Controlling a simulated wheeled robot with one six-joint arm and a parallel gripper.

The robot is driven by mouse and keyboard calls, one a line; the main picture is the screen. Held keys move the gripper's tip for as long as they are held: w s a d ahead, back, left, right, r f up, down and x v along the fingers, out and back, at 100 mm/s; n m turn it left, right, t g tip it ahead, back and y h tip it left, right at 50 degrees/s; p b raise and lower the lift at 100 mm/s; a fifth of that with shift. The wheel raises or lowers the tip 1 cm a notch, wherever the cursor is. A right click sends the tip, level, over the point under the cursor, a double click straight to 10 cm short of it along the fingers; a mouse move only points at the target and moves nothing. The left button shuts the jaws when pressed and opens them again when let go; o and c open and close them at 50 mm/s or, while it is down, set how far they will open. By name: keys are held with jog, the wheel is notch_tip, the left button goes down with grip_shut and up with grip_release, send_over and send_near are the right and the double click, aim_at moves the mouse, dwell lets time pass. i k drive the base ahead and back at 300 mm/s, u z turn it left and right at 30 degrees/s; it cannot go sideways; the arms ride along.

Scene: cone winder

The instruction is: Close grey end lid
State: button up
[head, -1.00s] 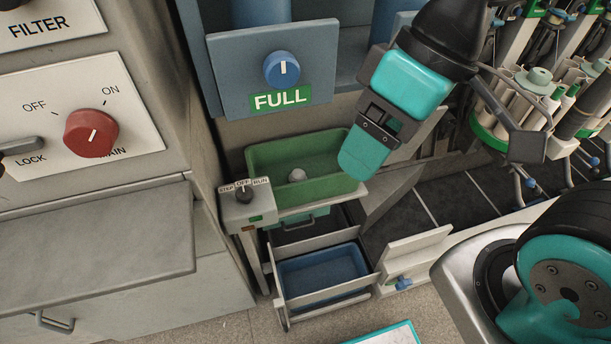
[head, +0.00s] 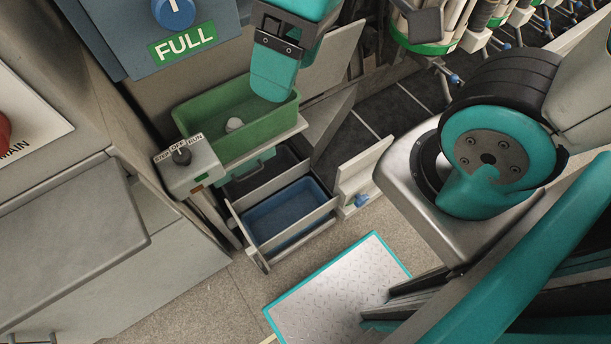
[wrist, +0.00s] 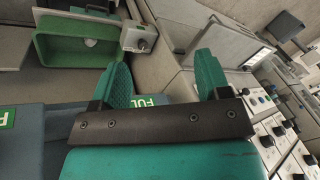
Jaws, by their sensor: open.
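I cannot tell for sure which part is the grey end lid. A pale grey panel with a blue knob (head: 362,168) stands tilted at the right of the low drawer in the head view. A larger plain grey panel (head: 335,62) stands at a slant behind the green bin. My gripper (wrist: 163,80) is open and empty in the wrist view, its two green fingers well apart. In the head view it hangs over the right end of the green bin (head: 200,137), apart from the panel with the knob. The gripper's far side is hidden there.
A blue tray (head: 285,218) sits in the open drawer below the bin. A small switch box (head: 187,163) stands left of the bin. A blue cabinet with a FULL label (head: 182,44) is above. A teal-edged plate (head: 340,290) lies on the open floor in front.

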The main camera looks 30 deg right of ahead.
aim_at(330, 67)
jog(key=u, duration=1.3)
jog(key=k, duration=1)
jog(key=z, duration=1.3)
jog(key=i, duration=1)
